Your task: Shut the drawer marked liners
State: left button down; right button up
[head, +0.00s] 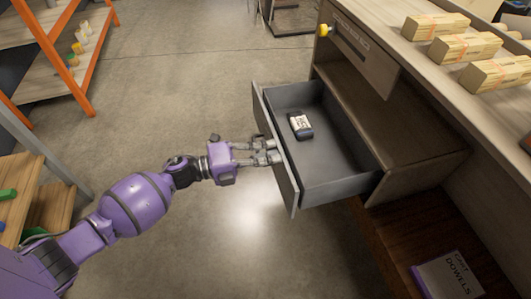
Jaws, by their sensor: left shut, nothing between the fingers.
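A dark grey drawer (330,177) stands pulled out from the wooden cabinet under the worktop, open at the top. Its front panel (288,185) faces left, and any marking on it is turned away from me. A small dark item with a pale label (300,125) lies inside the drawer. My purple left gripper (275,151) is shut and empty, its fingertips at the outer side of the drawer front. I cannot tell whether they touch it. My right gripper is not in view.
A closed upper drawer (362,55) sits under the worktop. Bundles of wooden sticks (465,47) lie on top. A box marked dowels (448,277) stands low at right. An orange-framed rack (103,54) stands at upper left. The floor (190,105) between is clear.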

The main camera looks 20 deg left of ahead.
pick_arm(q)
jog(key=b+x, duration=0.2)
jog(key=x, duration=2)
jog(key=shift+r, duration=0.15)
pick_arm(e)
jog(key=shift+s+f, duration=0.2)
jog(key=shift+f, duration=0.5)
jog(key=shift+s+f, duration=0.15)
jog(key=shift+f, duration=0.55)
pick_arm(q)
jog(key=shift+w, duration=0.15)
jog(key=p+v, duration=0.2)
jog(key=v, duration=1.2)
jog(key=shift+s+f, duration=0.2)
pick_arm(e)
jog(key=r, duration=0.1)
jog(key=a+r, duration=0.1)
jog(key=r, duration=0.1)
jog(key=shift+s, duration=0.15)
